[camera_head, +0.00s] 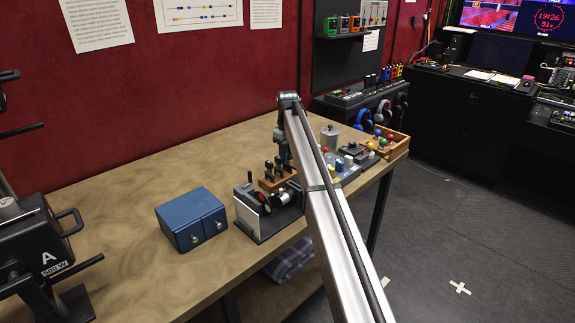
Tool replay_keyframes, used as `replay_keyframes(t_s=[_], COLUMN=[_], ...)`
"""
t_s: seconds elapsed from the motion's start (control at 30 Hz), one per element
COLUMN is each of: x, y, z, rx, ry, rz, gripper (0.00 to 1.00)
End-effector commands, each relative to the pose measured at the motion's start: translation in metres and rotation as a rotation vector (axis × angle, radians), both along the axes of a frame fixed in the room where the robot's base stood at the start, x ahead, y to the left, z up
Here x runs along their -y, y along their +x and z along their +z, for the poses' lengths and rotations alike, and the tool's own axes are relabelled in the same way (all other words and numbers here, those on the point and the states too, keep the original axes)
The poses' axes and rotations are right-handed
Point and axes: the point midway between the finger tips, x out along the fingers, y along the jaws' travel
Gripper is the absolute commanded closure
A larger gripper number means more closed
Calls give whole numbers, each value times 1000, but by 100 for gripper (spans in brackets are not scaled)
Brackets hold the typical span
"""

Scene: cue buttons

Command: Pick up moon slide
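I cannot make out a moon slide by its marking. A wooden rack (268,184) on the table holds several small dark upright pieces (276,167), too small to read. My arm reaches in from the bottom right, bends at the top and comes down behind the rack. My gripper (284,160) is at its lower end, close to the upright pieces and partly hidden by them and by my arm. I cannot tell whether it touches one or whether its fingers are apart.
A black device with a pale plate (252,200) stands in front of the rack. A blue two-door box (190,219) is left of it. A grey panel with buttons (346,167) and a wooden tray of balls (398,147) are right. The left tabletop is mostly clear.

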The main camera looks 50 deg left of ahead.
Motion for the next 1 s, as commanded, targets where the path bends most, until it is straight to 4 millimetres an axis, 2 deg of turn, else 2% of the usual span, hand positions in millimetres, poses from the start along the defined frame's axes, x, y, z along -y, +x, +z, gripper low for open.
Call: replay_keyframes(t_s=[0.1, 0.2, 0.43, 0.77, 1.0], x=[1, 1, 1, 1, 1], y=[0, 0, 0, 0, 0], z=[-17, -25, -27, -27, -27], rx=[-1, 0, 0, 0, 0], ry=[-2, -1, 0, 0, 0], rz=[0, 0, 0, 0, 0], gripper=[70, 70, 70, 100, 100])
